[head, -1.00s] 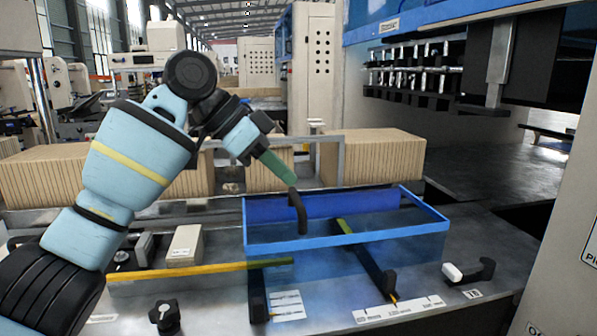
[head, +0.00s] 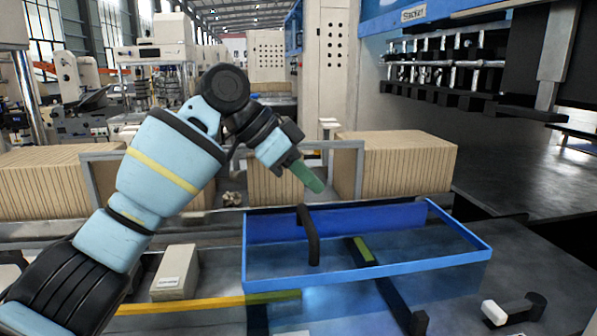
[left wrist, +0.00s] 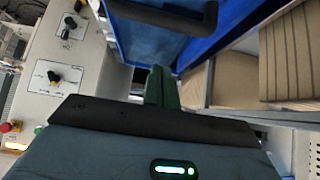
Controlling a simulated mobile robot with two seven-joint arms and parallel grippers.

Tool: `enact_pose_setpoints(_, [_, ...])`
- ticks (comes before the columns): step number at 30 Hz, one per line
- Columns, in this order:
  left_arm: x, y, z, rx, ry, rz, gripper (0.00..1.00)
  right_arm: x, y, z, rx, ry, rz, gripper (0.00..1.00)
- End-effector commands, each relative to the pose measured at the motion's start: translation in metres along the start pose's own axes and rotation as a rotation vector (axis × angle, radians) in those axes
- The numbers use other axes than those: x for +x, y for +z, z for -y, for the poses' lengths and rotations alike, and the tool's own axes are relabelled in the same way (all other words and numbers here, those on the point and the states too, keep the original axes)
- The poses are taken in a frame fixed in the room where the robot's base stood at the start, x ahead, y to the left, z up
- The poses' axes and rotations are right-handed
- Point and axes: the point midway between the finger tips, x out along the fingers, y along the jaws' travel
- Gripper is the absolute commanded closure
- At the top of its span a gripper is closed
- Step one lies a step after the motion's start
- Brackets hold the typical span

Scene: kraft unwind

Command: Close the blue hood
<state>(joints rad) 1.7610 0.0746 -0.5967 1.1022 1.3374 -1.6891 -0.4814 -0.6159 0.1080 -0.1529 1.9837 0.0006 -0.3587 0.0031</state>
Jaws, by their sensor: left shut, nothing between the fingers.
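The blue hood (head: 465,236) is a see-through box with a bright blue frame, in the middle of the head view. A black bar handle (head: 309,236) stands at its back left part. My left gripper (head: 315,183) has slim green fingers, pressed together and empty. It points down to the right, just above and behind the handle's top, apart from it in the picture. In the left wrist view the fingers (left wrist: 160,82) point toward the hood's blue panel (left wrist: 190,50), with the black handle (left wrist: 165,14) beyond them at the top. My right gripper is out of view.
Stacks of brown board (head: 395,165) stand behind the hood, with a grey metal frame (head: 345,170) between them. A beige block (head: 176,273) and a yellow bar (head: 180,305) lie left of the hood. A panel with knobs (left wrist: 70,50) shows in the left wrist view.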

Motion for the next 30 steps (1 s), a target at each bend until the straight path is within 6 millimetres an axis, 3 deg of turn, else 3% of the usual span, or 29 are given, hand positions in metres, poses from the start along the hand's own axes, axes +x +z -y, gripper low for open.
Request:
enact_pose_setpoints(10, [0.064,0.001,0.000,0.000,0.001,0.001,1.00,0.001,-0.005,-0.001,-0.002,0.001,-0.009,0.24])
enact_pose_setpoints(12, [0.051,0.011,0.001,0.000,-0.007,0.000,1.00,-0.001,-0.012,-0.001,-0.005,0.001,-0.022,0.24])
enact_pose_setpoints(19, [0.040,0.030,0.000,0.002,-0.004,0.000,1.00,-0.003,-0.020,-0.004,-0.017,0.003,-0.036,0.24])
enact_pose_setpoints(30, [0.040,0.034,0.000,0.000,-0.002,0.000,1.00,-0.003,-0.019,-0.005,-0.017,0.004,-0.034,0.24])
